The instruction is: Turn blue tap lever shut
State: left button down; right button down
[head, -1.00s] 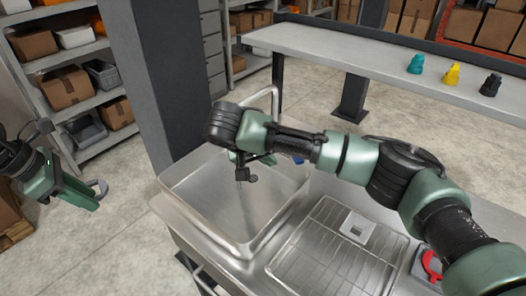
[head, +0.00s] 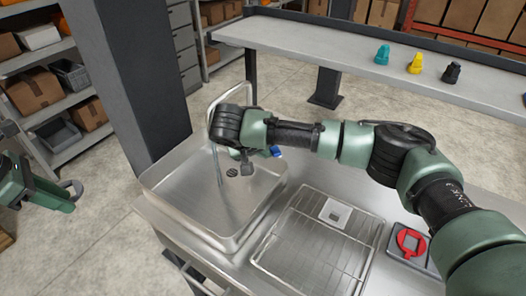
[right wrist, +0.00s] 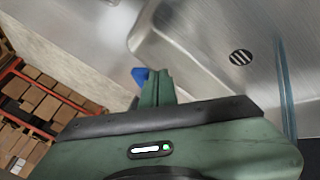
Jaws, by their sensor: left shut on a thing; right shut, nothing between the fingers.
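The blue tap lever (head: 277,151) shows just right of my right wrist, behind the sink's right side. It also shows in the right wrist view (right wrist: 139,76), at the tip of my right gripper (right wrist: 156,86). That gripper is shut and empty, its fingers right beside the lever; I cannot tell whether they touch. The curved tap spout (head: 212,108) is partly hidden by my right arm. A thin clear bluish column, seemingly water, falls into the sink (head: 170,207) and shows in the right wrist view. My left gripper (head: 62,200) at the left edge is shut on a small grey curved thing (head: 77,189).
A wire rack (head: 300,262) with a white square piece (head: 336,213) lies right of the sink. A red ring-shaped part (head: 411,242) sits further right. Teal (head: 382,54), yellow (head: 415,63) and black (head: 452,73) pieces stand on the back bench. A dark column (head: 125,80) rises behind the sink.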

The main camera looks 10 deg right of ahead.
jog(key=shift+w+d+n+t+y+p, duration=0.1)
jog(key=shift+d+n+t+y+p, duration=0.35)
jog(key=shift+d+n+y+p, duration=0.75)
jog(key=shift+w+d+n+t+y+p, duration=0.1)
jog(key=shift+d+n+t+y+p, duration=0.4)
jog(key=shift+d+n+p, duration=1.2)
jog(key=shift+d, duration=0.45)
